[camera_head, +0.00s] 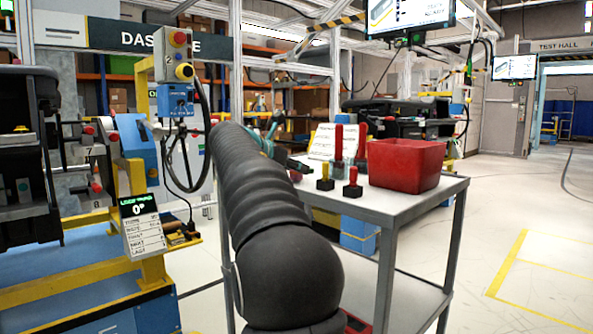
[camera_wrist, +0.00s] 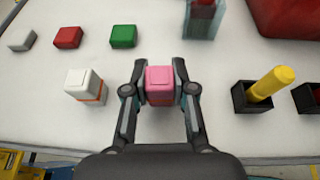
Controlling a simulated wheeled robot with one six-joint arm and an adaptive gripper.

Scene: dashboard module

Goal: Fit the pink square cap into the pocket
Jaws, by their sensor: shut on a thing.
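In the wrist view my gripper (camera_wrist: 159,72) is shut on the pink square cap (camera_wrist: 160,80), with one finger on each side of it. The cap is over the pale cart top (camera_wrist: 215,130); I cannot tell whether it still touches the surface. In the head view my dark arm reaches toward the cart (camera_head: 420,200) and hides the gripper and the cap. I cannot make out the pocket in either view.
A white block (camera_wrist: 84,84), green cap (camera_wrist: 123,37), red cap (camera_wrist: 68,37) and grey piece (camera_wrist: 22,40) lie left of the gripper. A clear holder (camera_wrist: 203,22) is ahead. A yellow-handled tool (camera_wrist: 268,84) stands right. A red bin (camera_head: 405,165) sits on the cart.

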